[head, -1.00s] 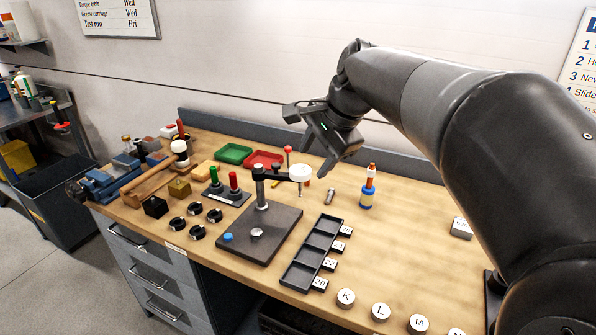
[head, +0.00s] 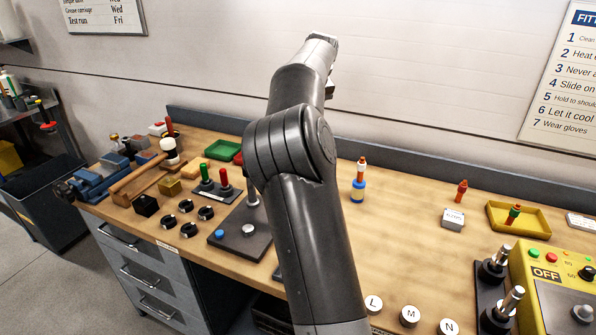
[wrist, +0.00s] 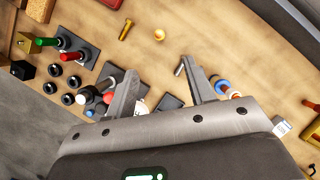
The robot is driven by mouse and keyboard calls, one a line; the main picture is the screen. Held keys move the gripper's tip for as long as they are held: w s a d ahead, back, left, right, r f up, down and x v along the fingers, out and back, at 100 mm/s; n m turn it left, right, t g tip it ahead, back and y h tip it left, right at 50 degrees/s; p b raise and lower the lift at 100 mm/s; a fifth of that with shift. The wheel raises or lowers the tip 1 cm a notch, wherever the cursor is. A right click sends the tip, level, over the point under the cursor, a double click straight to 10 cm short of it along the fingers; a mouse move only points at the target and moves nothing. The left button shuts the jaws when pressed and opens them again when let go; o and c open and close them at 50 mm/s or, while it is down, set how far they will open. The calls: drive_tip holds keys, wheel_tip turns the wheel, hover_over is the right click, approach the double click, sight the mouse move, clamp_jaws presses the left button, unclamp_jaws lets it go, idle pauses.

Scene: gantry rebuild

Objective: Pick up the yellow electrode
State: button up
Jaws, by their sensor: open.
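A yellow bolt-shaped piece, which looks like the yellow electrode (wrist: 125,30), lies on the bench top near the top of the wrist view. In the head view my arm hides that spot. My gripper (wrist: 159,64) is open and empty, its two fingers spread wide above the bench. The yellow piece is beyond the fingertips, up and a little left of them in the wrist view, and apart from them. A round, pale orange top (wrist: 159,35) stands close to its right. In the head view only a small part of my gripper shows behind the arm.
A blue holder (head: 358,190) with an orange piece in it stands on the bench. A yellow tray (head: 519,219) holds a green-and-orange piece. Red and green handles (wrist: 50,43) stand left in the wrist view.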

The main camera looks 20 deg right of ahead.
drive_tip(key=w+f, duration=0.1)
drive_tip(key=f, duration=0.5)
drive_tip(key=w+f+m, duration=0.1)
drive_tip(key=w+f, duration=0.1)
drive_tip(key=f, duration=0.4)
drive_tip(key=w+f+m, duration=0.1)
drive_tip(key=w+f, duration=0.1)
drive_tip(key=f, duration=0.5)
drive_tip(key=shift+w+a+h, duration=0.15)
drive_tip(key=shift+w+h, duration=0.05)
drive_tip(key=shift+h, duration=0.1)
drive_tip(key=x, duration=0.6)
drive_tip(key=shift+s+a, duration=0.15)
drive_tip(key=shift+c, duration=0.4)
clamp_jaws()
